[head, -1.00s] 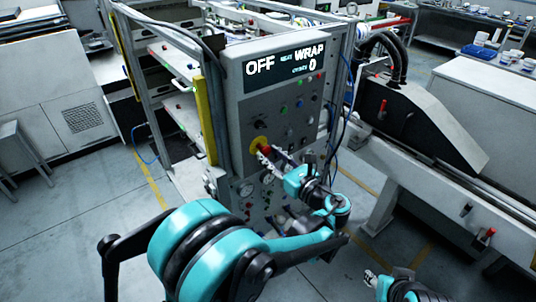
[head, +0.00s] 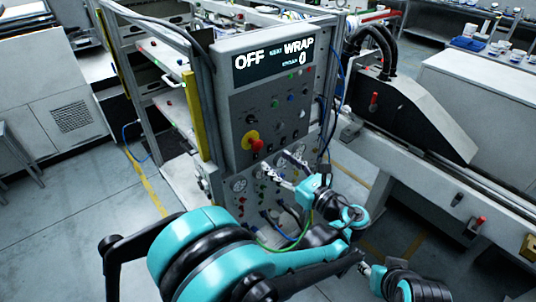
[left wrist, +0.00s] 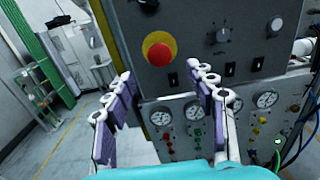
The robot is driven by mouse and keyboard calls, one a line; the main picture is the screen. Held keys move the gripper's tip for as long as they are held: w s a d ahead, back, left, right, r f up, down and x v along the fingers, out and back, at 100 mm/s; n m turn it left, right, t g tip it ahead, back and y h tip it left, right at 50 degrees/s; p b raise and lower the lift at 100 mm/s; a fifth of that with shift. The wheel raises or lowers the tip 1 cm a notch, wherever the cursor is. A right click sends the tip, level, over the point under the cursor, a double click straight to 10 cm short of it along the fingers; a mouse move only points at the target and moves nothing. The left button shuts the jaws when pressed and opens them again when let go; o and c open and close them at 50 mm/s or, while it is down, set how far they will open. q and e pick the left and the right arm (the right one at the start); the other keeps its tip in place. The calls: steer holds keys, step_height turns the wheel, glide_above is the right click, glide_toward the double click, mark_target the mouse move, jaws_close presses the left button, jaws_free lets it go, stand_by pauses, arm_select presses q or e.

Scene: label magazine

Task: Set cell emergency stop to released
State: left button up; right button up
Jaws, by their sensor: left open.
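The emergency stop is a red mushroom button (head: 257,145) on a yellow round collar (head: 250,137), on the left side of the grey control panel (head: 240,108). In the left wrist view the red button (left wrist: 159,51) shows at the top centre, uncovered. My left gripper (head: 277,163) is open and empty, to the right of and below the button in the head view, apart from it. In the left wrist view its spread fingers (left wrist: 160,74) stand below and either side of the button. My right gripper (head: 366,269) is low at the right; its jaw state is unclear.
The panel display (head: 275,60) reads OFF and WRAP. A black knob (left wrist: 218,35) sits right of the button. Pressure gauges (left wrist: 161,116) and small coloured knobs are below. A yellow post (head: 194,117) stands left of the panel; a blue cable (head: 337,100) hangs at its right.

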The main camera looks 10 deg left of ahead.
arm_select(q)
steer(key=v, duration=0.5)
stand_by(0.3)
steer(key=s+a+f+n+g+h+b, duration=0.1)
steer(key=s+a+f+n+g+h, duration=0.15)
steer(key=a+f+n, duration=0.35)
steer(key=s+a+f+n+g+h, duration=0.2)
steer(key=s+a+n+h, duration=0.15)
steer(key=a, duration=0.45)
steer(key=s+d+f+n+h+b, duration=0.1)
steer(key=s+f+n+h, duration=0.4)
steer(key=n, duration=1.1)
steer(key=s+h, duration=0.3)
steer(key=s, duration=0.2)
steer(key=shift+s+d+t, duration=0.35)
steer(key=shift+d, duration=0.05)
steer(key=shift+f, duration=0.1)
stand_by(0.9)
